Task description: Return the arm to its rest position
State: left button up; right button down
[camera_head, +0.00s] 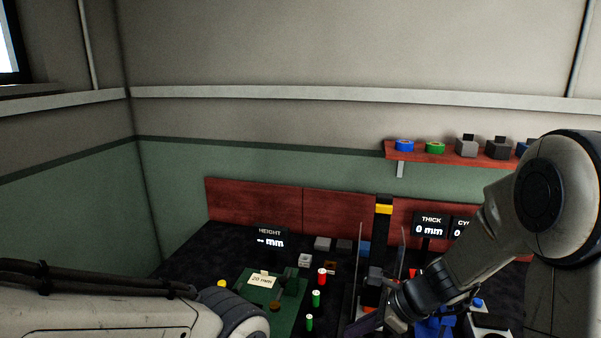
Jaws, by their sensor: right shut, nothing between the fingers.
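My right arm comes in from the right and bends down to the table. My right gripper (368,322) is shut and empty, low in the picture beside a red-and-black piece of equipment (372,288). Its fingertips are small and dark against the equipment, partly hard to make out. My left arm lies across the lower left corner, and its gripper is out of the picture.
A green plate (250,297) with a "20 mm" label stands left of centre. Red and green cylinders (316,298) stand beside it. Clear upright panels (357,270) rise near my right gripper. THICK display (430,225) and wall shelf (430,155) are at right.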

jog(key=s+a+n+g+h+b, duration=0.1)
jog(key=s+a+n+g+b, duration=0.15)
jog(key=s+a+n, duration=0.7)
pick_arm(q)
notch_tip(320, 180, down, 6)
jog(key=shift+r+b, duration=0.1)
jog(key=shift+b, duration=1.15)
pick_arm(e)
jog(key=s+d+n+h, duration=0.1)
jog(key=s+n+h, duration=0.1)
jog(key=s+n, duration=0.4)
jog(key=s+d+f+n+h, duration=0.1)
jog(key=s+n, duration=0.5)
jog(key=n, duration=0.8)
jog(key=shift+s+d+f+g+h, duration=0.2)
jog(key=shift+s+d+g+h, duration=0.25)
jog(key=shift+h, duration=0.65)
jog(key=shift+w+d, duration=0.1)
jog(key=shift+w, duration=0.05)
pick_arm(q)
jog(key=shift+d, duration=0.1)
pick_arm(e)
jog(key=shift+d, duration=0.1)
